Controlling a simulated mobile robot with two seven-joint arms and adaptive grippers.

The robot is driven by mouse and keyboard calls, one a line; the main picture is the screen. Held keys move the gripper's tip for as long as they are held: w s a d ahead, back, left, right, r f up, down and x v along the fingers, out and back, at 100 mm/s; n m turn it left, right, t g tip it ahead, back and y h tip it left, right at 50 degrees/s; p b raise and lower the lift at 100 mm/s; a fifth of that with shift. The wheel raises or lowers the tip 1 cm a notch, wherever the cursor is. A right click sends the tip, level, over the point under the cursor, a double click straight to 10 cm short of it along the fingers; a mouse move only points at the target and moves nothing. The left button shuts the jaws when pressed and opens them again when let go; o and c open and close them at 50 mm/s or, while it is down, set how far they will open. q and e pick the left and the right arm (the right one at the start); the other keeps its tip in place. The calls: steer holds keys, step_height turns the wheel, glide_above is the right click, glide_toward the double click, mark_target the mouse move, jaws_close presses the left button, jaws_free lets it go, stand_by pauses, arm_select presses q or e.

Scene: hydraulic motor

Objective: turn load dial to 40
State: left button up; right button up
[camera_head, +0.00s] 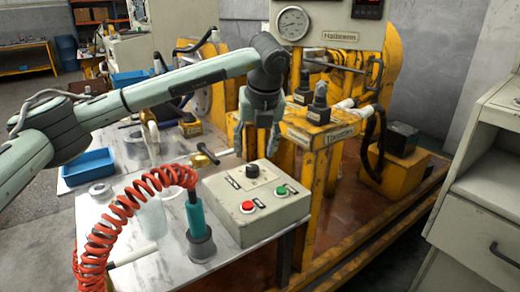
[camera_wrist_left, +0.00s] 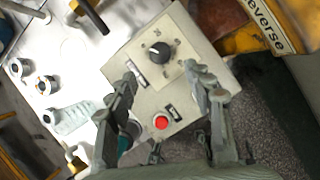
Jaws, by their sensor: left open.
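The load dial is a black knob (camera_wrist_left: 159,52) with a pale pointer line on a light plate; in the wrist view it lies beyond my fingertips, between them. In the head view the knob (camera_head: 253,170) is on top of the beige control box (camera_head: 270,217), behind a red button (camera_head: 248,206) and a green button (camera_head: 281,190). The dial's scale marks are too small to read. My left gripper (camera_head: 258,149) points down above the back of the box; its fingers also show in the wrist view (camera_wrist_left: 166,75), spread apart and empty. My right gripper is not seen.
A red coiled hose (camera_head: 140,205) with a teal nozzle (camera_head: 196,222) stands left of the box on the metal table (camera_head: 130,270). A yellow test rig with a round gauge (camera_head: 293,23) is behind. A blue tray (camera_head: 88,166) lies at the left.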

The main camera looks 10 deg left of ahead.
mark_target(253, 168)
arm_select(q)
steer(key=p+x, duration=0.1)
steer(key=x, duration=0.6)
steer(key=shift+w+r, duration=0.15)
steer(key=shift+w+f, duration=0.2)
steer(key=shift+f, duration=0.15)
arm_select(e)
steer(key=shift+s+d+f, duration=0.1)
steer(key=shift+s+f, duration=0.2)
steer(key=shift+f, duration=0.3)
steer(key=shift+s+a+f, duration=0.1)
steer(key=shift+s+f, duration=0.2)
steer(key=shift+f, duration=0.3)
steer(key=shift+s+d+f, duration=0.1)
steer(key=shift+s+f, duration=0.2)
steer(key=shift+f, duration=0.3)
arm_select(q)
steer(key=shift+c, duration=0.4)
steer(key=c, duration=1.1)
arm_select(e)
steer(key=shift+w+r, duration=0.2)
